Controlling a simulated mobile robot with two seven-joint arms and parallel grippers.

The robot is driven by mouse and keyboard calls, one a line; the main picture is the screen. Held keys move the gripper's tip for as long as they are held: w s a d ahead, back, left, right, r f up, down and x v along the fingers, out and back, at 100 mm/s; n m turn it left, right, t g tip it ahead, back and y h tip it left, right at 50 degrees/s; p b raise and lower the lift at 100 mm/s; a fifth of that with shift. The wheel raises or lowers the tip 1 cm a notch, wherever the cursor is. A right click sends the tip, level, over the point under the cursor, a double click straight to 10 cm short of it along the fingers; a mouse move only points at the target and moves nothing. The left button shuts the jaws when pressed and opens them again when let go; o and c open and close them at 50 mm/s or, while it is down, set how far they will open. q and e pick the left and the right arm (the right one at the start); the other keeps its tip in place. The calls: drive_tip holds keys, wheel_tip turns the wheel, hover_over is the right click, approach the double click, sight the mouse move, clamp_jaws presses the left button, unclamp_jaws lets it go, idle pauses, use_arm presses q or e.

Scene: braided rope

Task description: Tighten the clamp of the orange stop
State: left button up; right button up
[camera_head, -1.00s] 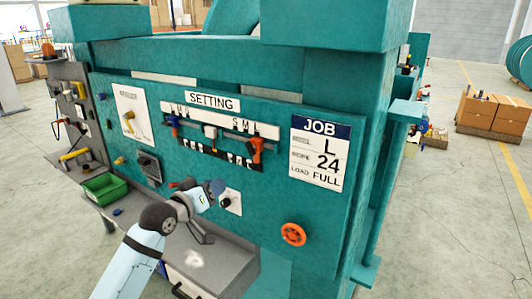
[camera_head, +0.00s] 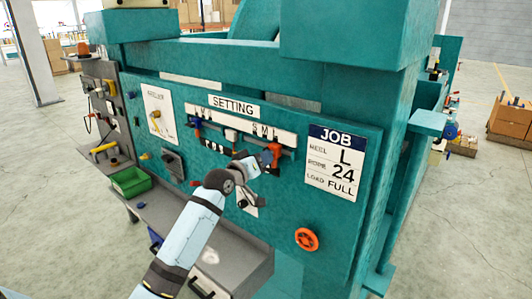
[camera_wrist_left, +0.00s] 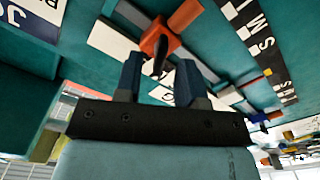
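The orange stop (camera_head: 273,151) sits on the setting rail of the teal panel, under the "S M L" marks. In the left wrist view, the orange stop (camera_wrist_left: 157,40) is just ahead of my fingertips, with a dark lever hanging from it. My left gripper (camera_head: 259,164) is close to the stop from its lower left in the head view. In the left wrist view, my left gripper (camera_wrist_left: 158,72) has its two fingers apart. The lever's lower end points into the gap between them; I cannot tell whether either finger touches it. My right gripper is not in view.
A blue stop (camera_head: 197,127) and a white block (camera_head: 231,135) sit further left along the rail. The job card (camera_head: 334,161) is to the right, and an orange handwheel (camera_head: 306,239) is below it. A green bin (camera_head: 131,181) stands on the grey shelf.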

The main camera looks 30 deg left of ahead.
use_arm(q)
drive_tip(key=shift+w+d, duration=0.1)
drive_tip(key=shift+w, duration=1.05)
clamp_jaws()
